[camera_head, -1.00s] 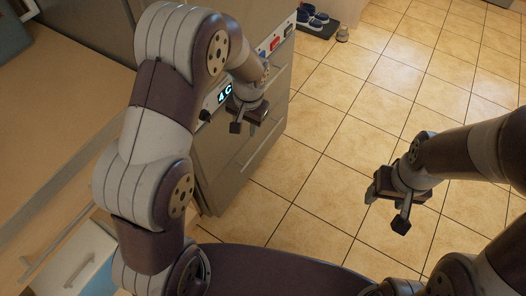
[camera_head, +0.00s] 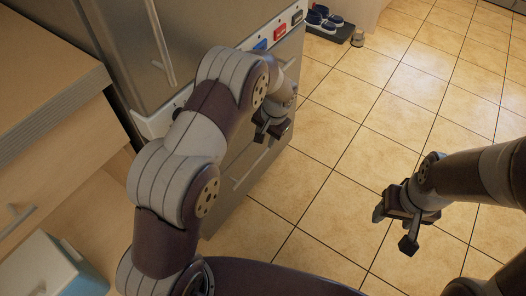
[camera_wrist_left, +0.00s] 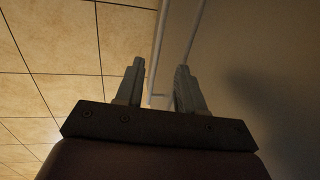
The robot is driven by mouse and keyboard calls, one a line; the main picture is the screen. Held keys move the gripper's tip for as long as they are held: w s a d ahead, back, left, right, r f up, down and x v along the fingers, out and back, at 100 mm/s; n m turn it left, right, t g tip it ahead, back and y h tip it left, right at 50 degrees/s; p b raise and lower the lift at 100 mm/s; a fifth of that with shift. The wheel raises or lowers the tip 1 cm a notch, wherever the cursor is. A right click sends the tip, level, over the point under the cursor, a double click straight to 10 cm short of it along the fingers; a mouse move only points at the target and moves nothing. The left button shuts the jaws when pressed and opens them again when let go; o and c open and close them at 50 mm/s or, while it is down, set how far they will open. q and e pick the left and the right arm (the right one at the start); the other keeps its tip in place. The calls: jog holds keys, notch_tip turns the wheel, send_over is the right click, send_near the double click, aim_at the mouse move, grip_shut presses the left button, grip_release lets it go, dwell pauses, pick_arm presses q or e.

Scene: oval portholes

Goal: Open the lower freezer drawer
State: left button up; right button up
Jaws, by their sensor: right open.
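The grey fridge-freezer stands left of centre, and its lower freezer drawer (camera_head: 232,205) faces the tiled floor. A slim drawer handle (camera_head: 250,168) shows on the front, partly hidden by my left arm. My left gripper (camera_head: 268,131) is in front of the freezer front, above that handle in the picture. In the left wrist view its two fingers (camera_wrist_left: 160,76) are apart, with a thin handle bar (camera_wrist_left: 160,45) seen beyond the gap. I see no clear contact. My right gripper (camera_head: 393,229) is open and empty over the floor at the right.
The upper fridge door (camera_head: 205,25) has a long vertical handle. Red and blue tags (camera_head: 280,32) sit on the strip below it. A wooden counter (camera_head: 45,75) is at the left, with a white bin (camera_head: 45,265) below. Shoes (camera_head: 325,20) lie at the back. The floor right is clear.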

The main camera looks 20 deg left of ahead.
aim_at(259, 159)
pick_arm(q)
jog(key=f+b, duration=0.1)
jog(key=f, duration=0.2)
jog(key=a+f+b, duration=0.1)
jog(key=f+b, duration=0.1)
jog(key=f, duration=0.2)
jog(key=a+f+b, duration=0.1)
jog(key=f+b, duration=0.1)
jog(key=f, duration=0.2)
jog(key=shift+w+a+f, duration=0.1)
jog(key=shift+w+f, duration=0.1)
jog(key=shift+f, duration=0.05)
grip_shut()
